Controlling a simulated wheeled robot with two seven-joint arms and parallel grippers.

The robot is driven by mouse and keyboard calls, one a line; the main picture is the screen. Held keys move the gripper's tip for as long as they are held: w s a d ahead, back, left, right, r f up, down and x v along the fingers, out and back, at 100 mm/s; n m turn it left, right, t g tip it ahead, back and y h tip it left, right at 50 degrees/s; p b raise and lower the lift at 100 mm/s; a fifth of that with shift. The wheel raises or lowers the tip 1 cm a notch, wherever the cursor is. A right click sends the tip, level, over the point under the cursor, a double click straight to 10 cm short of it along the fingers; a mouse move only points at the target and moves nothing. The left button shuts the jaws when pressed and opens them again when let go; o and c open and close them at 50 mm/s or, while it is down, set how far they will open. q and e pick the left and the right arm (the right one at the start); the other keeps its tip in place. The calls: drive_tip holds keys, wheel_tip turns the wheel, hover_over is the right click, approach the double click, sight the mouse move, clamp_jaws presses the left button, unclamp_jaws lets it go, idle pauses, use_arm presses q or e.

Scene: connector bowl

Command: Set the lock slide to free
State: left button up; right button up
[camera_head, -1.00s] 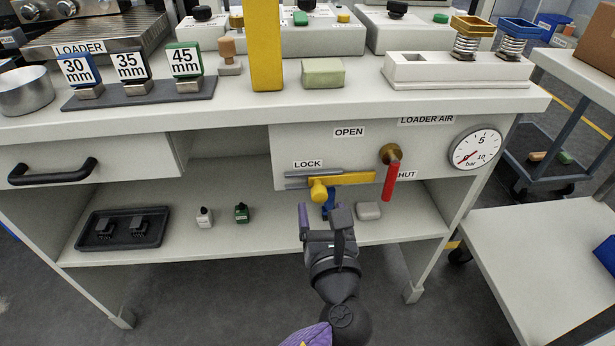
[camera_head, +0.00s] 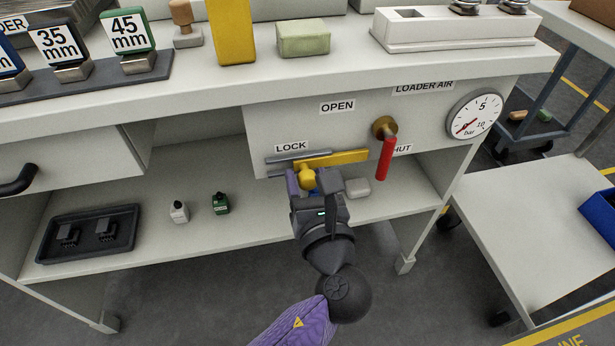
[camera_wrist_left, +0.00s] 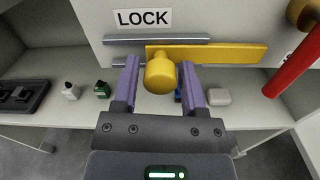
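The lock slide (camera_head: 340,158) is a yellow bar in grey rails on the panel under the LOCK label (camera_head: 291,147). The bar sticks out to the right of the rails. Its round yellow knob (camera_head: 306,178) is near the left end; the knob (camera_wrist_left: 160,75) also shows in the left wrist view. My left gripper (camera_head: 311,183) is open, with one purple finger on each side of the knob. In the left wrist view both fingers (camera_wrist_left: 159,82) stand apart from the knob with small gaps. My right gripper is not in view.
A red valve handle (camera_head: 386,158) hangs down to the right of the bar, close to its end. A pressure gauge (camera_head: 474,116) is further right. Below, the shelf holds a black tray (camera_head: 122,243), two small bottles and a pale block (camera_head: 357,188).

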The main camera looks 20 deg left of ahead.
use_arm(q)
clamp_jaws()
idle(1.1)
